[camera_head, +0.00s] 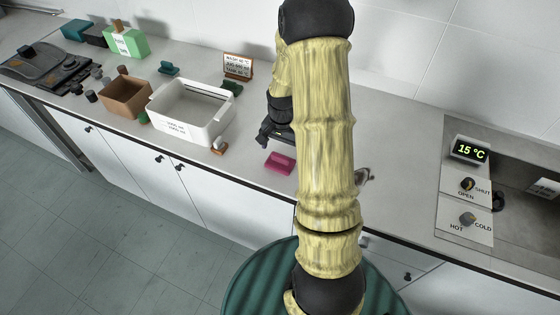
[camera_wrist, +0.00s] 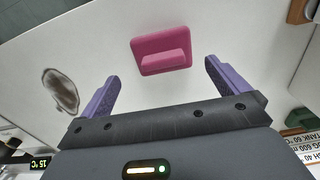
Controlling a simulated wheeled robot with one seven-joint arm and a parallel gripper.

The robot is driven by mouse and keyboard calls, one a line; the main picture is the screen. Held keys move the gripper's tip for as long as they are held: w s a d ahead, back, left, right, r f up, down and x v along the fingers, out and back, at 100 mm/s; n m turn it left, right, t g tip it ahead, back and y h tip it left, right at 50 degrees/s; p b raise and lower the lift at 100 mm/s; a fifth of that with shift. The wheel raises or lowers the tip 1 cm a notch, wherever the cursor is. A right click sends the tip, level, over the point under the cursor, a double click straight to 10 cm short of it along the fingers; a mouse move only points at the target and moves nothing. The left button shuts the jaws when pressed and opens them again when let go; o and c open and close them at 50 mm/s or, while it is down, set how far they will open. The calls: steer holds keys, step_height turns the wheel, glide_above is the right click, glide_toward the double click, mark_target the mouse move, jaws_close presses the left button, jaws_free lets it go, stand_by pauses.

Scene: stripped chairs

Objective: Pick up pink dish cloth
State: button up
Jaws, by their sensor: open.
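The pink dish cloth (camera_head: 279,163) lies on the pale counter near its front edge, just left of my arm in the head view. In the wrist view the cloth (camera_wrist: 161,51) is a pink square with a raised fold, lying beyond and between my two purple fingers. My gripper (camera_wrist: 158,80) is open and empty, with a clear gap between the fingers and the cloth. In the head view only a dark part of the gripper (camera_head: 272,135) shows beside my arm, near the cloth; the fingertips are hard to make out.
A white bin (camera_head: 228,113) and a brown box (camera_head: 126,112) stand to the left on the counter (camera_head: 235,165). A small sign (camera_head: 238,66) stands behind. A brown stain (camera_wrist: 60,91) marks the counter. A sink panel (camera_head: 466,192) is at right. The counter around the cloth is clear.

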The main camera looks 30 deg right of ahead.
mark_target(280, 156)
steer(key=shift+f, duration=0.15)
steer(key=shift+w+a+f+p, duration=0.15)
steer(key=shift+f+p, duration=0.4)
steer(key=shift+f, duration=0.7)
steer(key=shift+a+f+p, duration=0.1)
steer(key=shift+f+p, duration=0.4)
steer(key=shift+f, duration=0.75)
steer(key=c, duration=0.9)
